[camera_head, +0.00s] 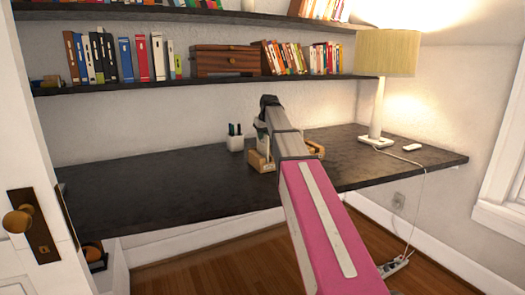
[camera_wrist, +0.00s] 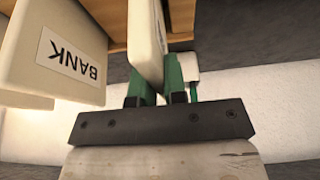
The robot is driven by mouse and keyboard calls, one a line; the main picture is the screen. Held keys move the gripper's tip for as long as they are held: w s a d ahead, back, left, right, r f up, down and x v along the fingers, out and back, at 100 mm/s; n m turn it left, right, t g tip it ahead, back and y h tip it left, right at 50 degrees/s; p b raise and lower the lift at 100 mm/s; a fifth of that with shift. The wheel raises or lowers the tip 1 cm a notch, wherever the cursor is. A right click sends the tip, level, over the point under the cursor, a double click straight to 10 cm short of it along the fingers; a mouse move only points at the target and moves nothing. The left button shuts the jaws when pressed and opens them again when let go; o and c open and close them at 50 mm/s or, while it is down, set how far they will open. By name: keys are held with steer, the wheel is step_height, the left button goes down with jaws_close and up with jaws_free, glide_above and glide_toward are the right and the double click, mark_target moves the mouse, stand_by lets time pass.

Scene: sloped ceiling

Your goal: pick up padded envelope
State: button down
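My gripper (camera_wrist: 158,85) shows in the wrist view as a dark bar with two green fingers. A cream, flat, padded-looking piece (camera_wrist: 147,35) stands on edge and runs down between the fingers, with little or no gap beside it. I cannot tell whether the fingers press on it. Left of it is a thicker cream piece with a "BANK" label (camera_wrist: 72,55), which reads upside down. In the head view my arm reaches over the desk to a wooden holder (camera_head: 259,161) with pale upright pieces. My fingers and most of the holder's contents are hidden there by my arm.
The dark desk (camera_head: 150,190) is clear on the left. A white pen cup (camera_head: 235,143) stands just left of the holder. A lamp (camera_head: 377,110) and a small white item (camera_head: 411,147) are at the right. Shelves (camera_head: 200,82) with books hang above. A door (camera_head: 60,130) is at the left.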

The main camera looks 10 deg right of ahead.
stand_by(0.3)
step_height(320, 180, up, 10)
steer(key=shift+f, duration=0.15)
steer(key=shift+r, duration=0.4)
steer(key=shift+s, duration=0.1)
